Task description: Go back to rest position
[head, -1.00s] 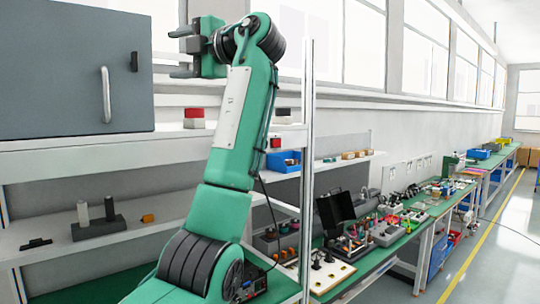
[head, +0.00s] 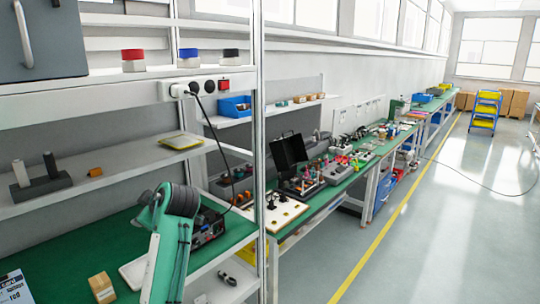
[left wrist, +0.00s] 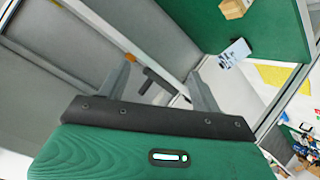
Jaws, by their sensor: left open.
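My left gripper (left wrist: 160,88) shows in the left wrist view with its two dark fingers spread apart and nothing between them. In the head view only a green and black part of my arm shows at the lower left, in front of the bench, and the gripper itself is out of the picture. My right gripper is in neither view.
A green-topped bench (head: 100,235) stands at the left, with a small wooden block (head: 102,287) on it. A metal post (head: 260,150) rises at the bench's right end. Shelves (head: 110,185) hang above it.

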